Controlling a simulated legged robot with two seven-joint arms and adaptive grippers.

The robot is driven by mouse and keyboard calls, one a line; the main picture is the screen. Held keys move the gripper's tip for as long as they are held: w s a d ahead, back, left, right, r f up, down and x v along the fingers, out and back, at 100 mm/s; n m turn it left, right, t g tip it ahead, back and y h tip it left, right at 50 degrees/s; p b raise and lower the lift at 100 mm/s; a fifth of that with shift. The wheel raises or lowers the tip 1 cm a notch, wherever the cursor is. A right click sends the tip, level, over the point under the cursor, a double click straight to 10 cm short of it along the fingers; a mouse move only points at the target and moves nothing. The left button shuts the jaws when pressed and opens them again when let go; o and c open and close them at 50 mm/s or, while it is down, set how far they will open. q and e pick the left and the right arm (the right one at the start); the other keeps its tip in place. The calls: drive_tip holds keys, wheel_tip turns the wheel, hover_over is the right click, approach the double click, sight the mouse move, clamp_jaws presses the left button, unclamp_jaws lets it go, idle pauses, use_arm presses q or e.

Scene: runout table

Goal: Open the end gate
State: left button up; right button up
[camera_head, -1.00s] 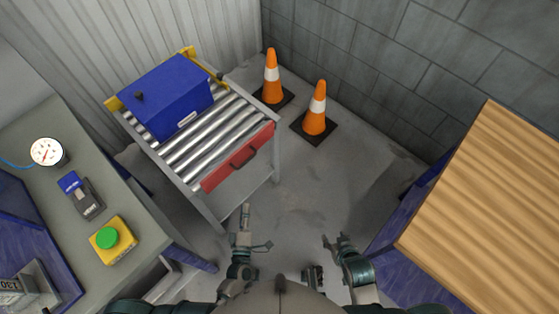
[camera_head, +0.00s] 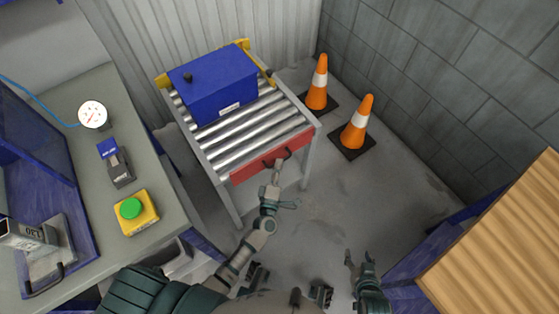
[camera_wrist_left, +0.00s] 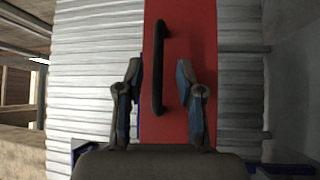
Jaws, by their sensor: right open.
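The end gate is a red panel (camera_head: 250,166) across the near end of the roller table, standing upright, with a black handle (camera_head: 284,155) on it. My left gripper (camera_head: 277,168) is at the handle. In the left wrist view, my left gripper (camera_wrist_left: 158,75) is open, with one finger on each side of the black handle (camera_wrist_left: 158,60), against the red gate (camera_wrist_left: 200,30). Whether the fingers touch the handle I cannot tell. My right gripper (camera_head: 359,260) is open and empty, low over the floor to the right.
A blue box (camera_head: 215,88) sits on the rollers (camera_head: 230,133) near the yellow far end stop (camera_head: 240,44). Two orange cones (camera_head: 357,125) stand to the right. A workbench (camera_head: 90,190) with a green button (camera_head: 131,208) is at left, and a wood-topped table (camera_head: 510,250) at right.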

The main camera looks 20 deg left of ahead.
use_arm(q)
drive_tip(key=shift+w+r, duration=0.1)
drive_tip(key=shift+w, duration=0.9)
drive_tip(key=shift+w+r, duration=0.1)
drive_tip(key=shift+w, duration=0.15)
use_arm(e)
drive_tip(key=shift+w+r+t, duration=0.2)
drive_tip(key=shift+w+t, duration=0.1)
drive_tip(key=shift+w, duration=0.05)
use_arm(q)
clamp_jaws()
